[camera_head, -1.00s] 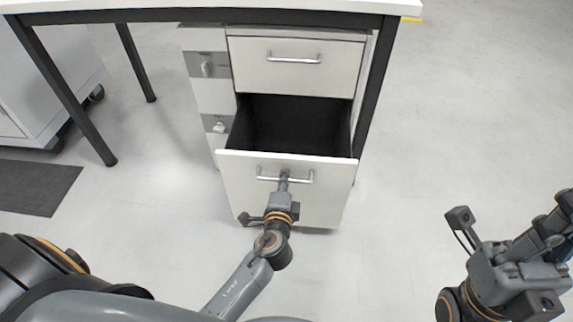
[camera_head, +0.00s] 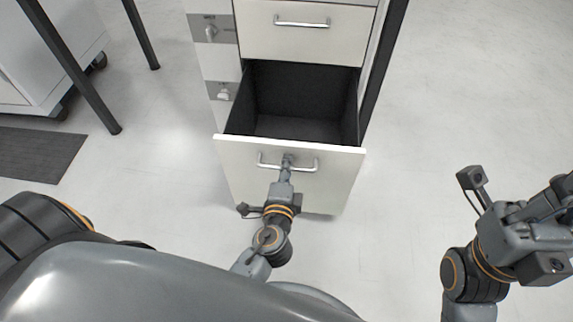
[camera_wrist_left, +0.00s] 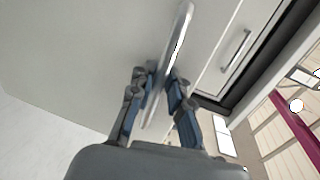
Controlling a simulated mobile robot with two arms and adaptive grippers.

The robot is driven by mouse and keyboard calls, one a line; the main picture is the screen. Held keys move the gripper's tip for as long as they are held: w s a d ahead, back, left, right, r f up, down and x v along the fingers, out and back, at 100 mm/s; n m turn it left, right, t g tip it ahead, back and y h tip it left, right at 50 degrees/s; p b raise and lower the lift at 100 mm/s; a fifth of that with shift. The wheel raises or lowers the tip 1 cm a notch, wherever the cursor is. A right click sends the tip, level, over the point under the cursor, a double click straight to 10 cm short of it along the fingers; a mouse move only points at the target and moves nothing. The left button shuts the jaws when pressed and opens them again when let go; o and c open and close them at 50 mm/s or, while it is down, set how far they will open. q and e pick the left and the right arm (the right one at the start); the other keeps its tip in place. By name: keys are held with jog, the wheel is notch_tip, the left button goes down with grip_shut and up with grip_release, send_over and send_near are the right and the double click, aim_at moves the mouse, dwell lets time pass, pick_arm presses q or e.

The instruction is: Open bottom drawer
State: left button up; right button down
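The bottom drawer (camera_head: 325,187) of the white cabinet is pulled well out, and its dark, empty inside (camera_head: 300,105) shows. Its silver bar handle (camera_head: 303,167) is on the front panel. My left gripper (camera_head: 287,160) is at the middle of this handle. In the left wrist view the fingers of my left gripper (camera_wrist_left: 158,88) stand on both sides of the handle (camera_wrist_left: 172,62) and appear closed around it. My right gripper is at the right of the head view, away from the cabinet; its fingers do not show clearly.
The upper drawer (camera_head: 290,42) above is shut. A black desk leg (camera_head: 385,65) stands close at the cabinet's right. A white wheeled unit (camera_head: 50,50) and a dark mat (camera_head: 38,152) are at the left. The floor at the right is clear.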

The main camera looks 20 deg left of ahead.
pick_arm(q)
jog(key=v, duration=1.2)
dwell(0.5)
